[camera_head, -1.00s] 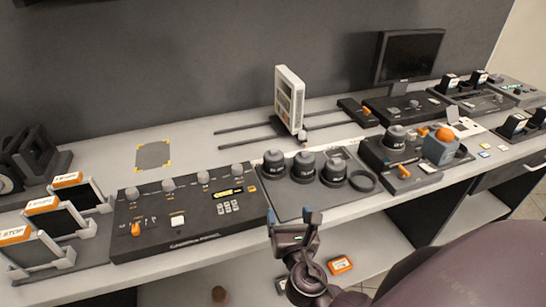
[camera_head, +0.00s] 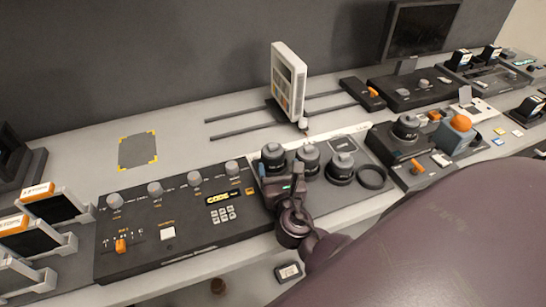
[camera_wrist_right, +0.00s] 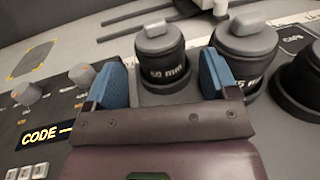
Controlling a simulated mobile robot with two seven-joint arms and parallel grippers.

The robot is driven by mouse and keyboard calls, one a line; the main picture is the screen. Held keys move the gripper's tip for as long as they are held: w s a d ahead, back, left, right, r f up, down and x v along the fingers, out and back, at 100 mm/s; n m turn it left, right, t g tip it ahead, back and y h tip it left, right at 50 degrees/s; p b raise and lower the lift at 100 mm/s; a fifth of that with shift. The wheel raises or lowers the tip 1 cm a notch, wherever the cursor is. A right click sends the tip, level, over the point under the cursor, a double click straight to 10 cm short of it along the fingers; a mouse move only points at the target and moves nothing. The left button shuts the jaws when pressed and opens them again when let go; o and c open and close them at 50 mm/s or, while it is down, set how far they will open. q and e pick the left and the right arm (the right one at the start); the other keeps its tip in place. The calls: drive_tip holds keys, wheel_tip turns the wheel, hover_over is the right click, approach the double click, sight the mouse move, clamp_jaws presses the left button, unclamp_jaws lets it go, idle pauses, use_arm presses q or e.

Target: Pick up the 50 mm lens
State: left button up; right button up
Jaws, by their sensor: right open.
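The 50 mm lens (camera_wrist_right: 162,68) is a dark cylinder with a grey cap block and a white "50 mm" label. In the right wrist view my right gripper (camera_wrist_right: 161,80) is open, with one blue finger on each side of the lens. I cannot tell whether either finger touches it. The right finger is close to the neighbouring lens (camera_wrist_right: 246,55). The lens's lower part is partly hidden in the head view. My left gripper is not in view.
Two more lenses, the middle one (camera_head: 307,158) and the right one (camera_head: 340,168), stand close by, with a dark ring (camera_head: 372,185) beyond. A control panel (camera_head: 140,262) lies left. A white upright device (camera_head: 287,78) on rails stands behind.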

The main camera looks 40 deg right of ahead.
sight(274, 152)
drive_tip(key=shift+p+x, duration=0.3)
drive_tip(key=shift+x, duration=3.05)
drive_tip(key=shift+a+r, duration=0.1)
drive_tip(key=c, duration=0.9)
drive_tip(key=shift+c, duration=0.7)
drive_tip(key=shift+r, duration=0.15)
